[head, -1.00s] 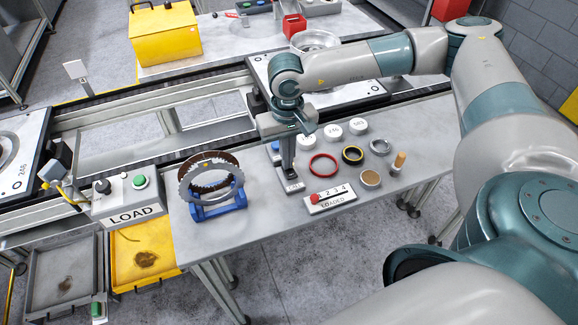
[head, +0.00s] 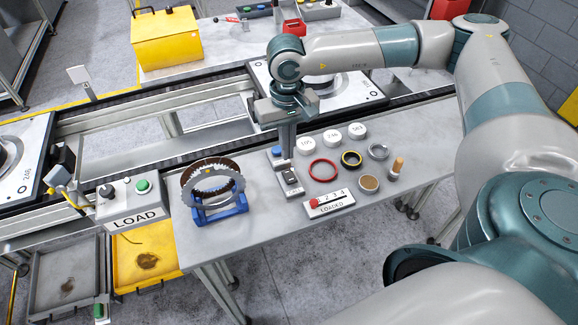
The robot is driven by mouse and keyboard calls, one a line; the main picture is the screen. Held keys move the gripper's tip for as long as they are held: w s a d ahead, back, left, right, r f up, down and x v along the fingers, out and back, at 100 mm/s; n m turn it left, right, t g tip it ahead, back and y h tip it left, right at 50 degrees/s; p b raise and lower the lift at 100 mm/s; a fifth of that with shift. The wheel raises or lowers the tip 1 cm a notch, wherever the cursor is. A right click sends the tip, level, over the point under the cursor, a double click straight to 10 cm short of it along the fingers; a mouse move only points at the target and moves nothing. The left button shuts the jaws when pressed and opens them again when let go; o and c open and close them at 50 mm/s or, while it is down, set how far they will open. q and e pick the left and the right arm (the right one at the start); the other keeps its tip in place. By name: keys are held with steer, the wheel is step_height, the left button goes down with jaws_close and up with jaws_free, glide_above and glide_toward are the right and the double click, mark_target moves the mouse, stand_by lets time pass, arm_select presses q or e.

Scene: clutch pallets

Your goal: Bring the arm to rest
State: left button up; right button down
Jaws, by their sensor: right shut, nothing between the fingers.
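My right arm reaches in from the right, and its gripper (head: 287,154) points down over the grey bench (head: 240,239). The fingers are shut and hold nothing. The fingertips show just behind a small grey block with a black switch (head: 291,178). They partly cover a small block with a blue button (head: 276,153). I cannot tell the exact height of the tips, but they look clear of the switch block. My left gripper is not in view.
A blue stand (head: 222,212) with toothed clutch discs is left of the gripper. The LOAD box (head: 131,202) is at the bench's left end. The conveyor runs behind.

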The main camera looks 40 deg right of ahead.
steer(key=shift+r, duration=0.5)
steer(key=shift+s, duration=0.1)
stand_by(0.3)
